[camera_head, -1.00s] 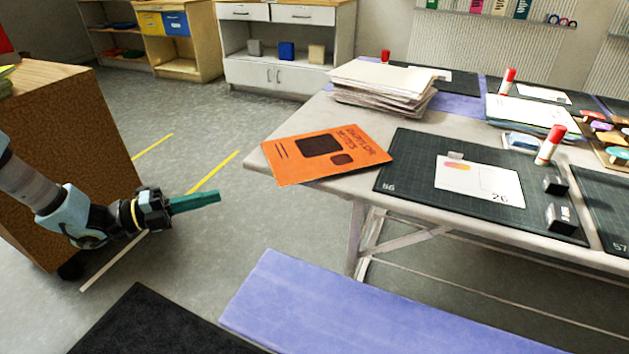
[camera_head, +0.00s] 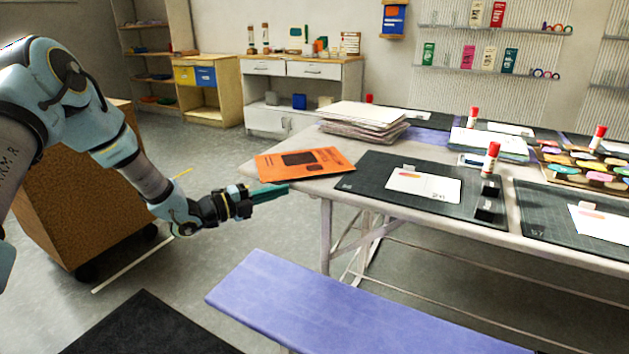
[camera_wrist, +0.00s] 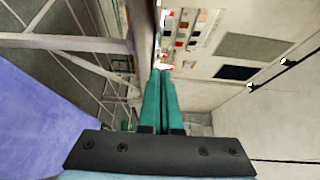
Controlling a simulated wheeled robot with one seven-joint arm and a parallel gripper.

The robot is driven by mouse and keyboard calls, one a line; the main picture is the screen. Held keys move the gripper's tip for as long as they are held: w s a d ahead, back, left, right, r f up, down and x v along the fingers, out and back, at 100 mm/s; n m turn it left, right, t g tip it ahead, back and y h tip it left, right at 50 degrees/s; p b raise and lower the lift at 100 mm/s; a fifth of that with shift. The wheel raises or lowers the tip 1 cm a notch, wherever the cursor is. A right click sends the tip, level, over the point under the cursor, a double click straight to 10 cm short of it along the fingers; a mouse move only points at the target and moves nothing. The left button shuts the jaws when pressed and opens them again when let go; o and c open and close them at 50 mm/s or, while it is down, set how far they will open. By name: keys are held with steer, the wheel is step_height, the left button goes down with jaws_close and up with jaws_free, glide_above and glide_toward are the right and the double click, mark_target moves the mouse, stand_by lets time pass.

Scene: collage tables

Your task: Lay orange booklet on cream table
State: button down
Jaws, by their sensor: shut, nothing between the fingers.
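The orange booklet (camera_head: 304,163) lies flat on the near left corner of the pale, cream-coloured table (camera_head: 330,186), its left end by the table's edge. My gripper (camera_head: 286,189) has teal fingers and is shut and empty. In the head view its tips show just in front of the booklet's near edge; I cannot tell whether they touch the table. In the wrist view the closed fingers (camera_wrist: 161,75) point along the table's edge, and the booklet cannot be made out there.
A stack of paper (camera_head: 362,122) stands behind the booklet. A dark cutting mat (camera_head: 375,180) with a white card lies to its right. A purple bench (camera_head: 330,305) runs in front of the table. A brown cabinet (camera_head: 85,215) stands at left. Floor between cabinet and table is clear.

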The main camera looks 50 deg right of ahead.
mark_target(309, 175)
steer(key=x, duration=0.3)
steer(key=w+p+x, duration=0.1)
steer(key=x, duration=0.4)
steer(key=shift+w+d+p, duration=0.3)
steer(key=shift+d+p, duration=0.1)
steer(key=shift+d, duration=0.2)
steer(key=shift+w+d, duration=0.35)
steer(key=shift+d, duration=0.3)
steer(key=shift+w+d+f+b, duration=0.2)
steer(key=shift+d+b, duration=0.15)
steer(key=shift+b, duration=0.3)
steer(key=shift+w+d+f+b, duration=0.15)
steer(key=shift+d+b, duration=0.2)
steer(key=shift+b, duration=0.25)
steer(key=shift+w+d+r+b, duration=0.25)
steer(key=shift+d+r+b, duration=0.1)
steer(key=shift+d, duration=0.05)
steer(key=shift+a, duration=0.1)
